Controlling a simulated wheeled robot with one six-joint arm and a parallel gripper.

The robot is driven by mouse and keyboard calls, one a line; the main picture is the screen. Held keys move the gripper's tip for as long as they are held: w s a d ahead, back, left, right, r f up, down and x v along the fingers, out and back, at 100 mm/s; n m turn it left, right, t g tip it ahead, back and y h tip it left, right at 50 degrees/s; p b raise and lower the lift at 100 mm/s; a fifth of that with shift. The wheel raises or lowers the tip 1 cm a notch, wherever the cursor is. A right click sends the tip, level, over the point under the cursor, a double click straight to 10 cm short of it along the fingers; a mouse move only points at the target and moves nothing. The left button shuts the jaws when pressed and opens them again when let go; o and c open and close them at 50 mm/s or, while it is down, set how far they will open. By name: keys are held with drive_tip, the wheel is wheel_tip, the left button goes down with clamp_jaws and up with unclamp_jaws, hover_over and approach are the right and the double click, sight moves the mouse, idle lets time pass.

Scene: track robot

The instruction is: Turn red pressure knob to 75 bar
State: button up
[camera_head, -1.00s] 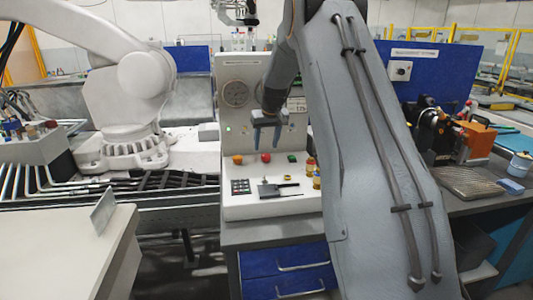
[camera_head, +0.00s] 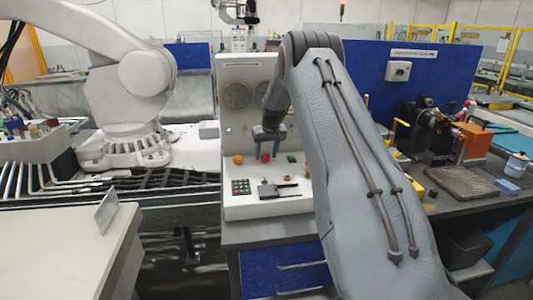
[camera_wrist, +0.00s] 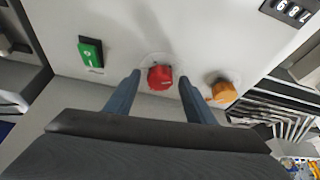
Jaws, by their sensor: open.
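The red knob (camera_head: 265,157) sits on the front of the white control panel (camera_head: 222,75). In the wrist view the red knob (camera_wrist: 160,77) shows between and just beyond my two finger tips. My gripper (camera_head: 267,142) is open in front of the panel, with its fingers on either side of the red knob (camera_wrist: 160,90). I cannot tell whether the fingers touch it. Two round gauges (camera_head: 236,94) are on the upper panel, too small to read; one is partly behind my arm.
An orange knob (camera_head: 238,160) is left of the red one, and a green switch (camera_head: 291,158) is to its right. A keypad (camera_head: 240,187) lies on the panel's lower ledge. A white robot arm (camera_head: 146,73) stands to the left.

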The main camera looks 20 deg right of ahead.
drive_tip(key=c, duration=1.1)
drive_tip(key=shift+o, duration=0.2)
drive_tip(key=shift+m+b, duration=0.3)
drive_tip(key=shift+b, duration=0.15)
drive_tip(key=m+b, duration=0.1)
drive_tip(key=b, duration=0.1)
drive_tip(key=m+h+b, duration=0.1)
drive_tip(key=m+b, duration=0.1)
drive_tip(key=shift+w+a+f+h, duration=0.15)
drive_tip(key=shift+a+h, duration=0.05)
drive_tip(key=shift+h, duration=0.1)
drive_tip(key=m+g+b, duration=0.1)
drive_tip(key=m+b, duration=0.2)
drive_tip(key=shift+a+h, duration=0.1)
drive_tip(key=shift+h, duration=0.3)
drive_tip(key=shift+b, duration=0.3)
drive_tip(key=shift+r, duration=0.2)
drive_tip(key=o, duration=1.1)
drive_tip(key=shift+c, duration=0.2)
